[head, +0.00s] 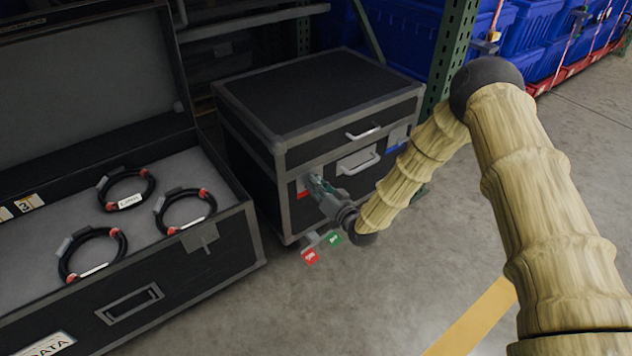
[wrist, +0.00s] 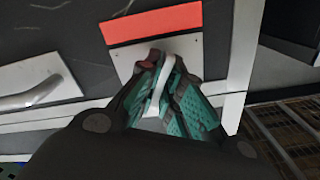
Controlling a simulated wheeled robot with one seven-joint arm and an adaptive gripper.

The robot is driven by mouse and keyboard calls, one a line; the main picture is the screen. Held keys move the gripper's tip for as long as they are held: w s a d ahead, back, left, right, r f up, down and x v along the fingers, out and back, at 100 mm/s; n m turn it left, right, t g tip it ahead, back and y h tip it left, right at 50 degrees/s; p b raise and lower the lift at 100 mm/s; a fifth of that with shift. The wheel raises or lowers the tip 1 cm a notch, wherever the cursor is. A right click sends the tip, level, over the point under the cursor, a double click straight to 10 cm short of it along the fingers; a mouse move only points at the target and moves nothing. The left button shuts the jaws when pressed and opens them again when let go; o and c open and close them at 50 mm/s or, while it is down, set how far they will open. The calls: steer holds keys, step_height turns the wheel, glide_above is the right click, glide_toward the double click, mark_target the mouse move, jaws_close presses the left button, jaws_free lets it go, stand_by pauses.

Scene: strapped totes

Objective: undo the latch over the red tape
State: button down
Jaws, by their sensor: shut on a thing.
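A closed black case (head: 300,95) with grey edging stands at the centre of the head view. A strip of red tape (head: 309,201) is on its front near the left corner; it also shows in the wrist view (wrist: 152,23). Just below the tape in the wrist view is a pale metal plate with the latch (wrist: 156,88), a light lever. My gripper (head: 314,184) is at the latch, its teal fingers (wrist: 165,88) shut on the lever, one on each side. The fingers hide part of the latch and plate.
A pale handle (head: 358,161) sits right of the latch, with blue tape (head: 397,137) farther right. An open case (head: 220,238) with several coiled cables stands close on the left. A green rack post (head: 450,50) rises behind. Floor in front is clear.

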steer(key=n+p, duration=0.2)
steer(key=n, duration=0.3)
steer(key=shift+d, duration=0.15)
steer(key=shift+w+n, duration=0.1)
steer(key=shift+n, duration=0.2)
stand_by(0.3)
steer(key=c, duration=1.6)
jaws_free()
steer(key=v, duration=1.2)
steer(key=shift+f, duration=0.1)
